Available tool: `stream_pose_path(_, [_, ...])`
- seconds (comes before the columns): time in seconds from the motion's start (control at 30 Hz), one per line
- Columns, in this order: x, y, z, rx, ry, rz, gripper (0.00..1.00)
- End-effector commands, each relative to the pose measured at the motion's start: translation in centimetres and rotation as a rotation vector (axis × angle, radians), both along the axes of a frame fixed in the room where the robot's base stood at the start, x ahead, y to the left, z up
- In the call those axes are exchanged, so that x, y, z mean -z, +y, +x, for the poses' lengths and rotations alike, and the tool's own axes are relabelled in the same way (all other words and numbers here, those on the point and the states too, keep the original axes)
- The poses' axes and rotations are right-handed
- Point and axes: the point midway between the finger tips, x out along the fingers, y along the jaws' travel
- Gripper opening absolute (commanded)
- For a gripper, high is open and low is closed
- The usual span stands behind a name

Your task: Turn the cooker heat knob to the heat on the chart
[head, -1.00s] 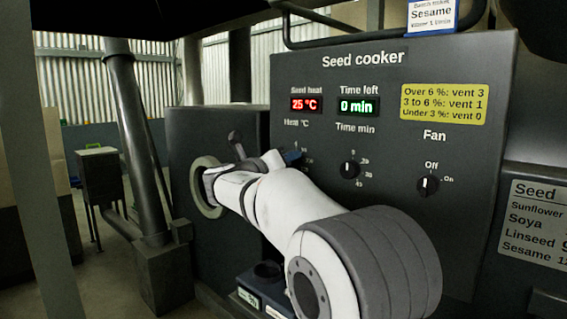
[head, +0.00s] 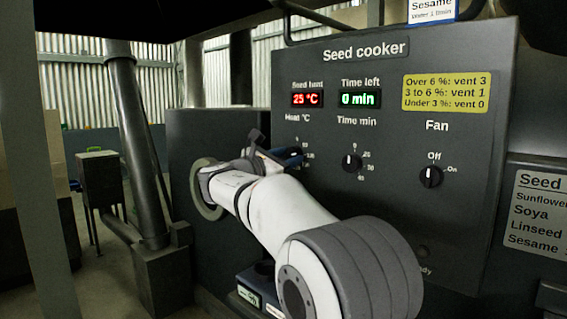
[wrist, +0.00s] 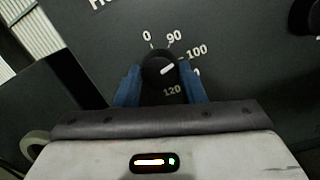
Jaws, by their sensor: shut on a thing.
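The heat knob (wrist: 152,62) is round and black with a white pointer mark. In the wrist view the mark points up and right, toward the 100 on the dial. The dial also shows 0, 90 and 120; one number beyond 100 is mostly hidden by a finger. My gripper (wrist: 161,75) has its blue fingers shut on this knob, one on each side.
The seed cooker panel (head: 390,235) has a time knob (head: 352,163) and a fan knob (head: 431,177), pointing at Off. Displays read 25 °C (head: 307,99) and 0 min (head: 359,98). A Sesame ticket (head: 432,10) hangs above. A yellow vent sign (head: 446,92) is top right.

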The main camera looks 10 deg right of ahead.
Motion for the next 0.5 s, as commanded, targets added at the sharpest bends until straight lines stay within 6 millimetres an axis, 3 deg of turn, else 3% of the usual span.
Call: stream_pose_path(0.5, [0.04,-0.10,0.04,0.002,-0.402,0.287,0.14])
